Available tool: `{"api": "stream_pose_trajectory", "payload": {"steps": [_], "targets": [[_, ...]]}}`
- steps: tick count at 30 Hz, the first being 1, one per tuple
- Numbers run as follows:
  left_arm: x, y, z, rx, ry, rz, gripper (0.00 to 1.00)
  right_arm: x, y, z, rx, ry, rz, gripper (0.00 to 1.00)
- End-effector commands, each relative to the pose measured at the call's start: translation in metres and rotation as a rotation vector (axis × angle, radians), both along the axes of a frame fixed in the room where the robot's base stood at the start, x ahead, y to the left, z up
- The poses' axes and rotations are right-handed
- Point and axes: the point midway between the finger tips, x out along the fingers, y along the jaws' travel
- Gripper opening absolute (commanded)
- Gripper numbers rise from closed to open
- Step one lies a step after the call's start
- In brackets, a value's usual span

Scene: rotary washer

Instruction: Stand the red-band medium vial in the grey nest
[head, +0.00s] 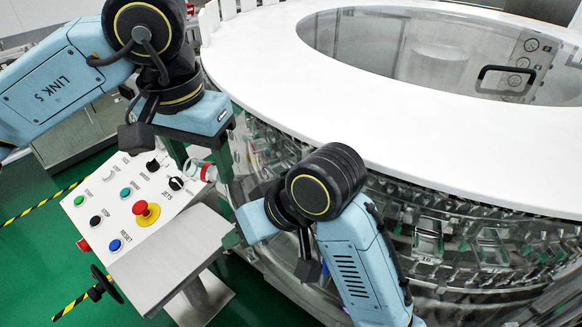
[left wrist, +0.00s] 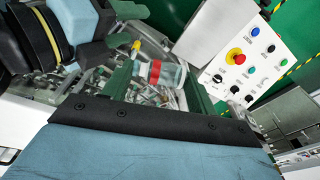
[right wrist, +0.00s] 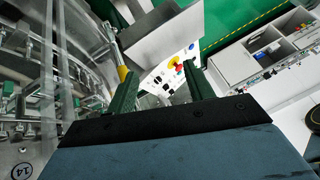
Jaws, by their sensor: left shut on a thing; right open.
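The red-band vial (head: 208,173) is a clear glass vial with a red band; it also shows in the left wrist view (left wrist: 172,75). My left gripper (head: 200,155) is shut on it, with its green fingers on either side, over the back edge of the control panel beside the washer. In the left wrist view the vial lies across between the fingers. My right gripper (right wrist: 160,90) is open, with nothing between its fingers; in the head view it is near the grey plate, mostly hidden by its arm. I cannot pick out the grey nest for certain among the washer's metal holders.
The round washer (head: 380,95) with its white rim fills the right, with several clear and metal holders (head: 427,240) around its side. The control panel (head: 130,195) with coloured buttons and a bare grey plate (head: 170,258) stand at left. Green floor lies beyond.

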Motion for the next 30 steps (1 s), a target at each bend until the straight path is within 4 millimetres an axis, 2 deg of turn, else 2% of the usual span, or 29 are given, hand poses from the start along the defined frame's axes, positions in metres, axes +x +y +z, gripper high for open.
{"api": "stream_pose_trajectory", "payload": {"steps": [1, 6, 12, 15, 20, 30], "targets": [[0.0, 0.0, 0.0, 0.0, 0.0, 0.0, 0.33, 0.0, -0.008, 0.026, 0.068, -0.046, 0.001, 0.53], [0.0, 0.0, 0.0, 0.0, 0.0, 0.0, 0.33, -0.003, -0.041, 0.093, 0.222, -0.318, 0.127, 0.53], [0.0, 0.0, 0.0, 0.0, 0.0, 0.0, 0.33, -0.017, -0.059, 0.133, 0.283, -0.543, 0.266, 0.53], [0.0, 0.0, 0.0, 0.0, 0.0, 0.0, 0.33, -0.021, -0.061, 0.142, 0.295, -0.59, 0.299, 0.53], [0.0, 0.0, 0.0, 0.0, 0.0, 0.0, 0.33, -0.018, -0.053, 0.14, 0.303, -0.605, 0.31, 0.53], [0.0, 0.0, 0.0, 0.0, 0.0, 0.0, 0.33, 0.008, -0.001, 0.115, 0.302, -0.6, 0.31, 0.53]]}}
